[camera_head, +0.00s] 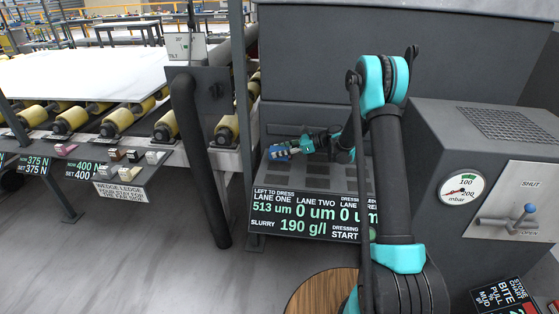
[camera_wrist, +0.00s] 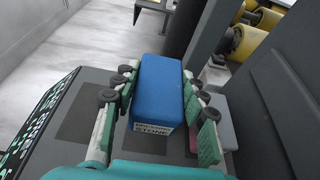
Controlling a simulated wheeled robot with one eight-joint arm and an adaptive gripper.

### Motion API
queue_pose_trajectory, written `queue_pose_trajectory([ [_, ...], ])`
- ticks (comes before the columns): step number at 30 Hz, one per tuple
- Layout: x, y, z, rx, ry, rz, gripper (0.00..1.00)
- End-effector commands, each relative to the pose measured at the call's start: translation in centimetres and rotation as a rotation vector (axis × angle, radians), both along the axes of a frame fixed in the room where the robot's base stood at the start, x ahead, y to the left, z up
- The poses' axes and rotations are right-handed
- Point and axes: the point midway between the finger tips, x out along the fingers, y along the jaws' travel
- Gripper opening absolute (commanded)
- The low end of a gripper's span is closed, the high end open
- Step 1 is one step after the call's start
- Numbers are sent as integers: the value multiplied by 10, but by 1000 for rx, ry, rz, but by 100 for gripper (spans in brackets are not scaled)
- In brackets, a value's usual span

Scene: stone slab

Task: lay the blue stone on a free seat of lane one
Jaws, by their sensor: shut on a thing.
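The blue stone (camera_wrist: 158,85) is held between the fingers of my gripper (camera_wrist: 157,92) in the wrist view. A small printed label shows on its near end. In the head view the blue stone (camera_head: 278,152) and my gripper (camera_head: 291,148) are over the left end of the grey slab (camera_head: 287,184), above the lane one reading. Dark rectangular seats mark the slab; a bare one (camera_wrist: 77,138) shows left of the stone in the wrist view. The stone hides part of the slab, and I cannot tell whether it touches it.
A display panel (camera_head: 313,215) fronts the slab. A dark post (camera_head: 200,160) stands left. Small stones (camera_head: 130,173) sit on a ledge further left.

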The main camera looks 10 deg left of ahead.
Motion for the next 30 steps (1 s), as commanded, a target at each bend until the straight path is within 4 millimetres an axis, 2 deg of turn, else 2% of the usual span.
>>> queue_pose_trajectory([
  [7,0,0,-17,0,0,0,6],
  [14,0,0,-45,0,0,0,6],
  [24,0,0,-49,0,0,0,6],
  [25,0,0,-50,0,0,0,44],
  [30,0,0,-49,0,0,0,63],
])
